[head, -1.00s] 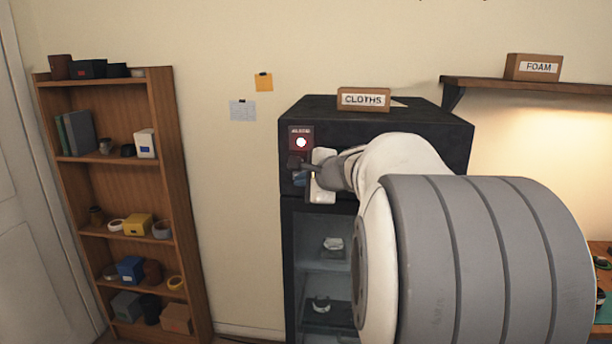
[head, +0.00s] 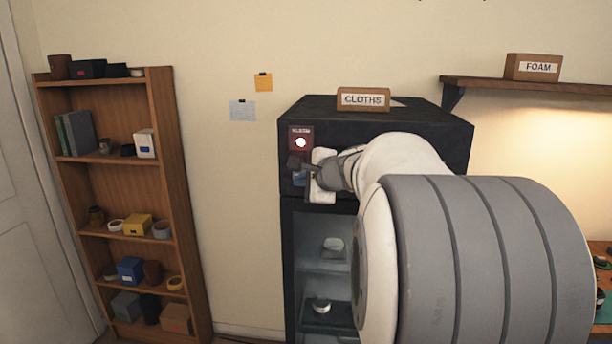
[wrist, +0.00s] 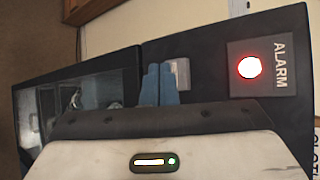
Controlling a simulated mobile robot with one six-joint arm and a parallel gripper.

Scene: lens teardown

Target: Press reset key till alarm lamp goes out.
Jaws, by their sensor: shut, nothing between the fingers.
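The alarm lamp (head: 301,142) is lit on the upper left front of a dark cabinet. In the wrist view the lamp (wrist: 249,67) glows red with a white centre, beside the word ALARM. A small grey plate, apparently the reset key (wrist: 181,74), shows just beyond my fingers and is partly covered by them. My gripper (wrist: 160,84) is shut and empty, its blue fingertips together at the cabinet front, below the lamp in the head view (head: 299,177). I cannot tell whether the tips touch the key.
The dark cabinet (head: 460,135) has a glass front with a few items inside. A CLOTHS box (head: 363,99) sits on top. A wall shelf (head: 480,84) with a FOAM box is at right.

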